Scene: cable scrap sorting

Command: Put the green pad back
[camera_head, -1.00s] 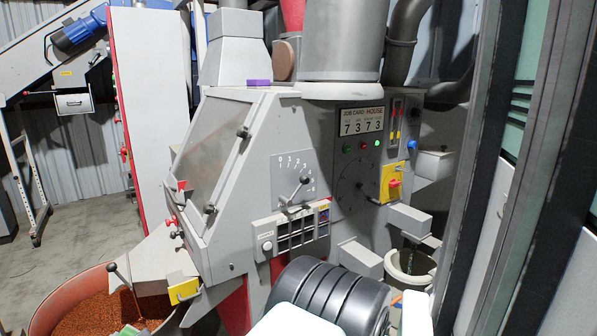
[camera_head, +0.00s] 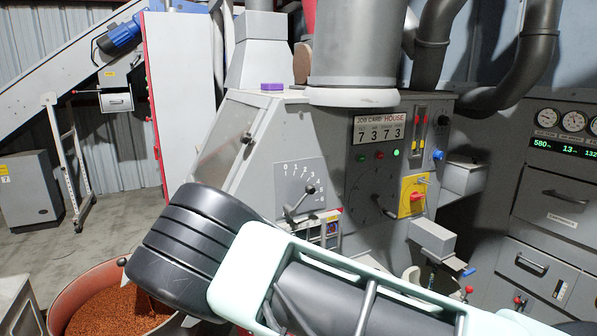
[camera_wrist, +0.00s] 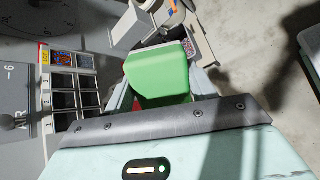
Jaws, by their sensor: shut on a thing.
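The green pad (camera_wrist: 158,72) fills the middle of the wrist view, between the fingers of my gripper (camera_wrist: 162,88). My gripper is shut on it. A dark rubber-like strip with rivets crosses the palm and hides the near end of the pad. In the head view my arm crosses the lower middle, and both the gripper and the pad are hidden there.
A slotted rack with coloured labels (camera_wrist: 71,62) stands left of the pad. The grey machine (camera_head: 225,135) carries a lever, a yellow switch plate (camera_head: 412,196) and a jutting box (camera_head: 431,238). A tub of copper-coloured granules (camera_head: 100,312) is at lower left.

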